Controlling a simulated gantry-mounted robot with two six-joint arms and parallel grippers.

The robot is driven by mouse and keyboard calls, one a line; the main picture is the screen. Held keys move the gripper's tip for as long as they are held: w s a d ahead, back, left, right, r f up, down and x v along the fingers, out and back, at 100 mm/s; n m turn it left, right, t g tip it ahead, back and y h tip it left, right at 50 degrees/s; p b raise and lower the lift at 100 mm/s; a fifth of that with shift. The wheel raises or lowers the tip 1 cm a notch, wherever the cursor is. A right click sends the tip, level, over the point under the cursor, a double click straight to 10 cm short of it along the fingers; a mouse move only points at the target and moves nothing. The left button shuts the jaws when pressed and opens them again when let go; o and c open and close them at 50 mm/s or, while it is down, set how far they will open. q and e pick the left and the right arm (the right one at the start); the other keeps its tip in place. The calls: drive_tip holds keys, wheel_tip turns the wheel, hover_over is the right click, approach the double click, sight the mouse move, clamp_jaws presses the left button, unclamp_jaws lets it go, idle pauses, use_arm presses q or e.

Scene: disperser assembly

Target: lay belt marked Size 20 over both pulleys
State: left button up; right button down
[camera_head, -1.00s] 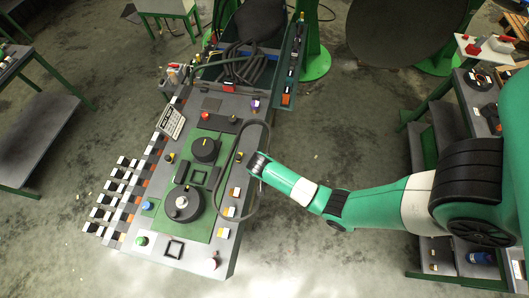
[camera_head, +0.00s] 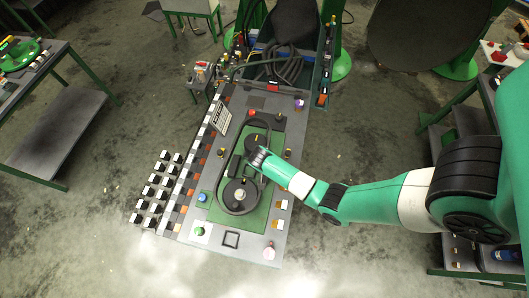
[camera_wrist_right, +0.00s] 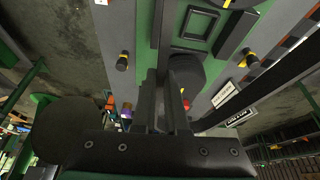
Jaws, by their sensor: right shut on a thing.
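The belt is a thin dark loop (camera_head: 238,142). In the head view it lies over the green plate and appears to run around the outside of the smaller black pulley (camera_head: 252,139) and the larger pulley (camera_head: 239,196) with its pale hub. Whether it sits in their grooves I cannot tell. My right gripper (camera_head: 256,157) is low between the two pulleys, at the right side of the loop. In the right wrist view its fingers (camera_wrist_right: 174,88) are close together, shut on the belt, in front of a dark round pulley (camera_wrist_right: 190,70). The held stretch is mostly hidden. My left gripper is out of view.
Coloured buttons, such as a red one (camera_head: 252,112) and a green one (camera_head: 199,231), stand around the pulleys. A white lettered sign (camera_head: 222,122) is at the panel's left. A bin of dark hoses (camera_head: 280,66) adjoins the back. Black and white blocks (camera_head: 152,193) line the left.

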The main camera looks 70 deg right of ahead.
drive_tip(key=shift+f+b, duration=0.5)
drive_tip(key=shift+f, duration=0.8)
wheel_tip(320, 180, down, 6)
drive_tip(key=b, duration=0.4)
drive_tip(key=shift+f, duration=0.2)
drive_tip(key=shift+w+f+b, duration=0.1)
drive_tip(key=shift+f+b, duration=0.35)
drive_tip(key=shift+f, duration=0.3)
drive_tip(key=c, duration=0.9)
unclamp_jaws()
drive_tip(key=shift+o, duration=0.2)
drive_tip(key=p+v, duration=0.4)
drive_tip(key=v, duration=0.6)
drive_tip(key=shift+a+r, duration=0.1)
drive_tip(key=shift+r, duration=0.2)
drive_tip(key=shift+a+r, duration=0.25)
drive_tip(key=shift+r, duration=0.25)
